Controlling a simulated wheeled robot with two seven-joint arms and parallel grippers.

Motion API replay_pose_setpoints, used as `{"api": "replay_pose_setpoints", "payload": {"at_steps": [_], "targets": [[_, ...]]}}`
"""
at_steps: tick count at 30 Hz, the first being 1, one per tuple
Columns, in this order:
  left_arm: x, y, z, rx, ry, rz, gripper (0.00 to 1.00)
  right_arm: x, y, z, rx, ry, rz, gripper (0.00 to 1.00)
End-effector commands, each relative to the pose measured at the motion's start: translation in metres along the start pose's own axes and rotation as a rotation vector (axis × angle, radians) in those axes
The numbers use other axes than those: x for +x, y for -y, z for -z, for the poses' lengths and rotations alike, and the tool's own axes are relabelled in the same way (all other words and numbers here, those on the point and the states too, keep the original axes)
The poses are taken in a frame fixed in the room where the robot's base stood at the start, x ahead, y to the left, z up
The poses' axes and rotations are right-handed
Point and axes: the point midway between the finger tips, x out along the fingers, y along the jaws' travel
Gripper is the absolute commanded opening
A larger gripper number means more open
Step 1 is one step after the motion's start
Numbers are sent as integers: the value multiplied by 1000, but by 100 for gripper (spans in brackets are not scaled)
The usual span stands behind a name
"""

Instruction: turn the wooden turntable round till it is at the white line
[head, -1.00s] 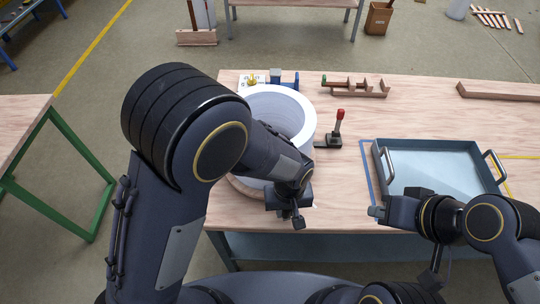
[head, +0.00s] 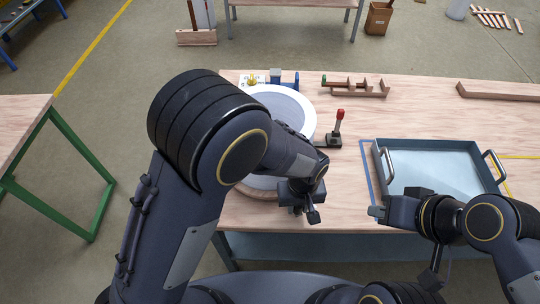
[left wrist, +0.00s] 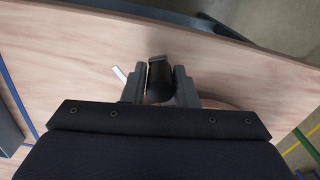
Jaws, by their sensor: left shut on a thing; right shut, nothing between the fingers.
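The wooden turntable (head: 256,193) is on the table, mostly hidden under a large white round tub (head: 262,181) and behind my left arm. My left gripper (head: 290,207) is at the turntable's near right edge. In the left wrist view my left gripper (left wrist: 160,88) is shut on a dark upright handle (left wrist: 160,72). A short white line (left wrist: 119,74) shows just left of the fingers there, close to the handle but apart from it. My right gripper (head: 376,213) is shut and empty at the tray's near left corner.
A blue-grey tray (head: 440,146) with handles stands at the right. A red-topped lever (head: 338,128) stands right of the tub. A wooden rack (head: 358,91) and small blue parts lie behind. Bare table lies between the lever and the tray.

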Motion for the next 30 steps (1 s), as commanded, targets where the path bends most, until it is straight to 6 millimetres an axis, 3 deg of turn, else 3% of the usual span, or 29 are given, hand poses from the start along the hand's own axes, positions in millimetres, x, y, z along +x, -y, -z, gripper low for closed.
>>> {"api": "replay_pose_setpoints", "payload": {"at_steps": [12, 30], "targets": [[-1, -24, 9, 8, -7, -6, 0, 0, 0, 0, 0, 0, 0, 0], [-1, -34, 16, 6, -8, -5, 0, -1, 0, 0, 0, 0, 0, 0]]}}
